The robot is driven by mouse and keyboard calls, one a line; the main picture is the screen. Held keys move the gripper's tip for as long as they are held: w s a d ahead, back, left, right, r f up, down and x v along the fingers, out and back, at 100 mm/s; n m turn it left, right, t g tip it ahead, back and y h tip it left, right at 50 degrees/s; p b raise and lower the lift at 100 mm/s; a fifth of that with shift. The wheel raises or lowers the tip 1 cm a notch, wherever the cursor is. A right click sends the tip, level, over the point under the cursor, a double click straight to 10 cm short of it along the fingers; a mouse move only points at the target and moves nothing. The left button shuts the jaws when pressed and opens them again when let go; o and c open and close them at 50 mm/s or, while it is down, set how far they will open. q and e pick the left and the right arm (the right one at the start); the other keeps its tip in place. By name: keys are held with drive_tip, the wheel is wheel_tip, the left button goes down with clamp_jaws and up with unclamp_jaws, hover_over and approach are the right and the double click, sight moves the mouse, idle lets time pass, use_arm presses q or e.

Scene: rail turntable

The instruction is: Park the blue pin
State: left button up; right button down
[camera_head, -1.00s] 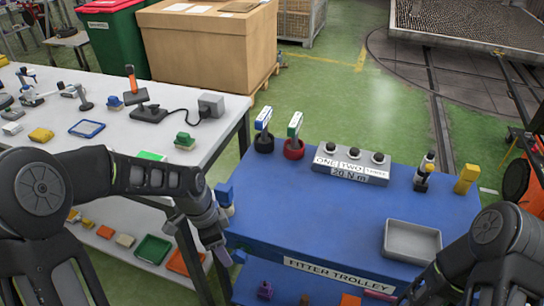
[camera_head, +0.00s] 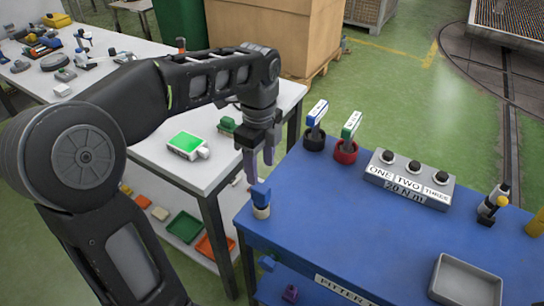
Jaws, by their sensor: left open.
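A blue-topped piece with a pale round lower part (camera_head: 261,201), which may be the blue pin, stands at the left corner of the blue trolley top (camera_head: 330,225). My left gripper (camera_head: 259,168) is open and points down just above it, fingers apart and empty. A grey block (camera_head: 408,181) labelled ONE, TWO, THREE and 20 N m has a dark round knob or socket above each label. A blue-and-white headed tool (camera_head: 316,114) stands in a black ring, and a green-and-white one (camera_head: 350,126) stands in a red ring. My right gripper is out of view.
A grey tray (camera_head: 466,281) lies at the trolley's front right. The white bench (camera_head: 180,172) at left holds a green-screened device (camera_head: 187,145). The trolley's middle is clear.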

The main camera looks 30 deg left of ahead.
sight(260, 187)
use_arm(q)
drive_tip(key=shift+s+r, duration=0.1)
drive_tip(key=shift+s, duration=0.2)
drive_tip(key=shift+w+f, duration=0.1)
drive_tip(key=shift+f, duration=3.85)
drive_tip(key=shift+c, duration=0.4)
clamp_jaws()
